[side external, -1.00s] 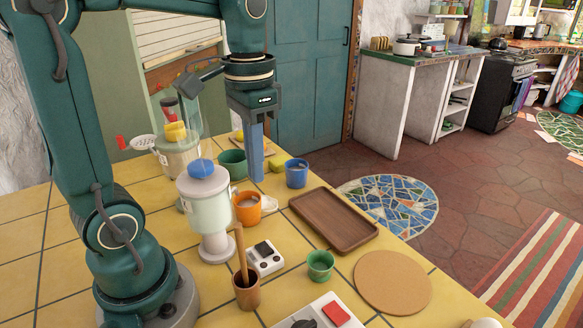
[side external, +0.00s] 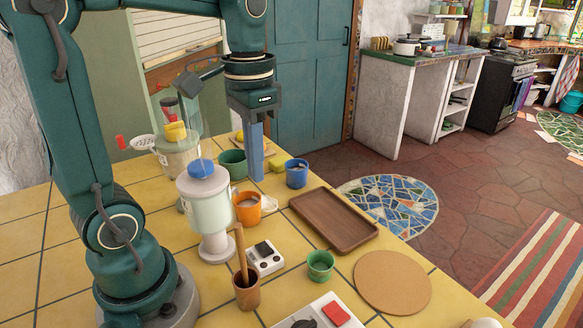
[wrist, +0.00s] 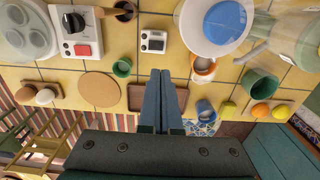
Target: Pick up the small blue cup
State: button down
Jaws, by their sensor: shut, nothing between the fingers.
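The small blue cup (side external: 296,173) stands upright on the yellow tiled counter, near its far edge; it also shows in the wrist view (wrist: 205,110), to the right of the fingers. My gripper (side external: 257,178) points down with its blue fingers shut and empty, just left of the cup in the side view and apart from it. In the wrist view my gripper (wrist: 161,75) shows both fingers pressed together. Nothing hides the cup's rim in the side view.
An orange cup (side external: 247,208), a green bowl (side external: 233,162) and a blue-lidded blender (side external: 209,215) stand close by. A wooden tray (side external: 333,220) lies to the right. A small green cup (side external: 320,265) and cork mat (side external: 392,283) are nearer the front.

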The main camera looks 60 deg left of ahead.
jog(key=c, duration=1.5)
grip_release()
jog(key=shift+c, duration=0.2)
jog(key=o, duration=1.5)
jog(key=shift+o, duration=0.2)
jog(key=n+t+y, duration=0.3)
jog(key=n+t, duration=0.1)
jog(key=n, duration=0.2)
send_near(297, 166)
jog(key=w+d, duration=0.1)
jog(key=d, duration=0.1)
jog(key=f, duration=0.1)
jog(key=a+f, duration=0.1)
jog(key=f, duration=0.1)
jog(key=shift+s+a+f+g, duration=0.1)
jog(key=shift+s+a+g, duration=0.05)
jog(key=shift+g, duration=0.15)
jog(key=shift+x, duration=2.5)
